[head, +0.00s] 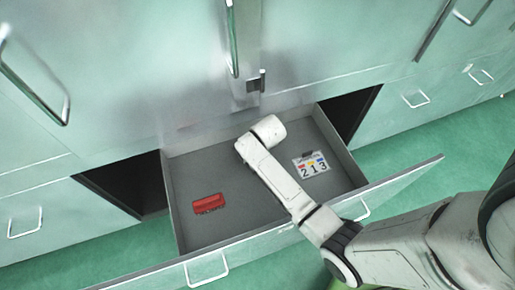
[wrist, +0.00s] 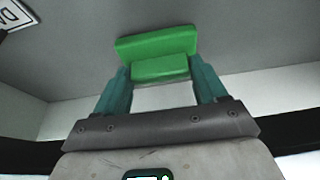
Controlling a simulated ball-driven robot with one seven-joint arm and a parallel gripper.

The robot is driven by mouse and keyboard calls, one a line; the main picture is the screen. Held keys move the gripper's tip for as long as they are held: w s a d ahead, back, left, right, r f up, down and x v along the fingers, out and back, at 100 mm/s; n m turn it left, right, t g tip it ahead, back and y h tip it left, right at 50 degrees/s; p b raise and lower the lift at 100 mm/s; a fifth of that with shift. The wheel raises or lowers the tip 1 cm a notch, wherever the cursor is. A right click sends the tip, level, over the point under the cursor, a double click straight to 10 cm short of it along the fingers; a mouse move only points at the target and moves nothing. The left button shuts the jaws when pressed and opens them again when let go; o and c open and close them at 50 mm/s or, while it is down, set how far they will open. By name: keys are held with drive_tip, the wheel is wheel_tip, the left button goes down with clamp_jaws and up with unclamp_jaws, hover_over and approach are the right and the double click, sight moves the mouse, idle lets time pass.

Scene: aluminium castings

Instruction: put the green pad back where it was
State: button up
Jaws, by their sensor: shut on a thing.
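The green pad (wrist: 158,45) is a small bright green block with a step in its shape. It sits between the two teal fingers of my gripper (wrist: 160,72), which is shut on it, in the wrist view. Behind the pad is the grey floor of the open drawer (head: 238,222); I cannot tell whether the pad touches it. In the head view my arm reaches over the drawer's front into it, and the arm hides the gripper and the pad.
A red block (head: 208,204) lies at the drawer's left. Drawer floor between red block and arm is bare.

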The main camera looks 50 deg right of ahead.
drive_tip(key=shift+f, duration=0.25)
drive_tip(key=o, duration=1.2)
drive_tip(key=p+v, duration=0.1)
drive_tip(key=v, duration=1.1)
drive_tip(key=shift+p, duration=0.35)
